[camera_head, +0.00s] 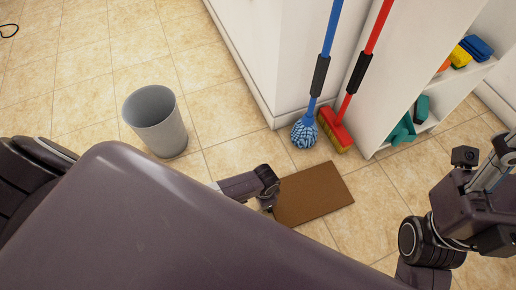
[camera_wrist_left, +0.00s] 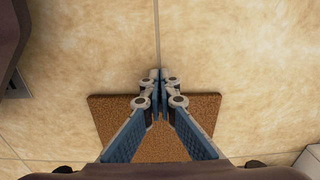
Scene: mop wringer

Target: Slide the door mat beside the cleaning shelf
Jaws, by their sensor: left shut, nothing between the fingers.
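The brown door mat (camera_head: 318,194) lies flat on the tiles in front of the mop, the broom and the white cleaning shelf (camera_head: 378,112). My left gripper (camera_head: 268,203) is at the mat's left edge in the head view, partly hidden by my own body. In the left wrist view its fingers (camera_wrist_left: 160,78) are shut with nothing between them, over the mat (camera_wrist_left: 158,148), tips near one edge. Contact with the mat cannot be told. My right gripper (camera_head: 503,150) is at the right edge, partly cut off, away from the mat; its fingers are unclear.
A blue mop (camera_head: 305,132) and a red broom (camera_head: 335,130) lean beside the shelf, heads on the floor just behind the mat. A grey bin (camera_head: 156,121) stands at the left. The shelf holds sponges (camera_head: 461,56) and a green bottle (camera_head: 402,131).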

